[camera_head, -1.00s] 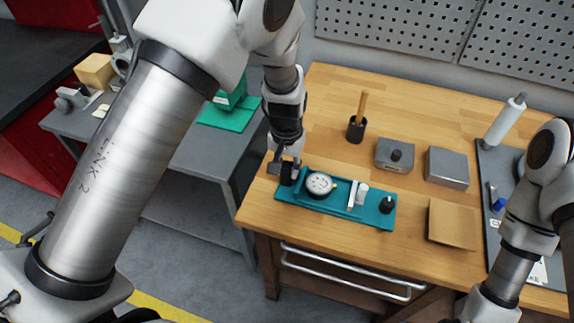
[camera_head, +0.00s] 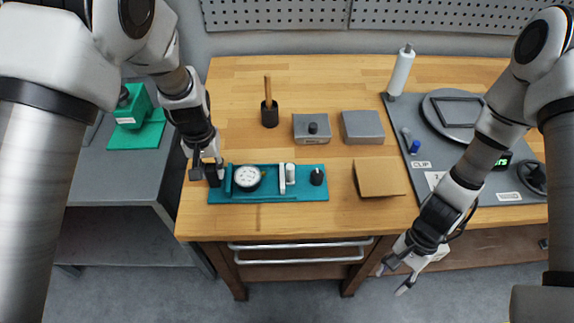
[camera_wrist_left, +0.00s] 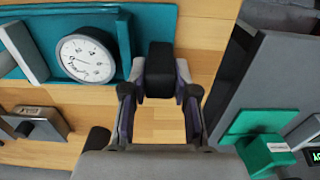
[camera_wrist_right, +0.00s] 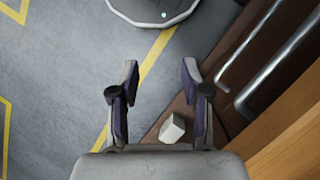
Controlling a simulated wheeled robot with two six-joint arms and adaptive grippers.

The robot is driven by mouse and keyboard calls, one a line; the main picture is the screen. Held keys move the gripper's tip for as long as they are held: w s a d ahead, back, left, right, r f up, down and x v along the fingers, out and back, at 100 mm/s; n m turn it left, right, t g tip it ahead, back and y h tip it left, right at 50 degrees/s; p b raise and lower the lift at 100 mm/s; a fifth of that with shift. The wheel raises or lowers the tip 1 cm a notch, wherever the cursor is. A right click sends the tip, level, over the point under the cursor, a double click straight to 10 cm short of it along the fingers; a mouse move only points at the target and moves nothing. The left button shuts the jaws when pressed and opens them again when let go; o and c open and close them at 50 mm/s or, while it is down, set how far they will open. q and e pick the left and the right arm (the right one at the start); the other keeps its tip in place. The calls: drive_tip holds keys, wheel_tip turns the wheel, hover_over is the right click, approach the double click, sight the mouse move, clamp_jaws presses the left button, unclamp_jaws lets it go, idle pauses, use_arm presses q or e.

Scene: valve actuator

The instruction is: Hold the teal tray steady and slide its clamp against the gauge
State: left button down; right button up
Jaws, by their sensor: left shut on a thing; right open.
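The teal tray (camera_head: 300,197) lies flat along the near left edge of the wooden table. The round white-faced gauge (camera_head: 248,178) sits on its left half. To the right of the gauge, a pale upright clamp bar (camera_head: 282,180) with a white cylinder (camera_head: 291,173) stands apart from it. A black knob (camera_head: 317,177) is at the tray's right end. My left gripper (camera_wrist_left: 162,78) is shut on the black block (camera_wrist_left: 160,58) at the tray's left end. My right gripper (camera_head: 392,281) is open and empty, off the table's front edge, above the floor.
A cardboard-coloured block (camera_head: 379,178) lies right of the tray. Two grey blocks (camera_head: 311,129) (camera_head: 362,127) and a black cup with a wooden handle (camera_head: 269,114) stand behind it. A dark mat (camera_head: 408,120) covers the right side. Drawer handles (camera_head: 297,258) project below the table front.

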drive_tip(key=w+a+r+m+t+y, duration=0.2)
drive_tip(key=w+a+r+m+y, duration=0.3)
drive_tip(key=w+r, duration=0.25)
drive_tip(key=m+t+y, duration=0.5)
approach(290, 166)
drive_tip(key=x, duration=1)
drive_tip(key=shift+f, duration=0.2)
drive_tip(key=shift+a, duration=0.15)
clamp_jaws()
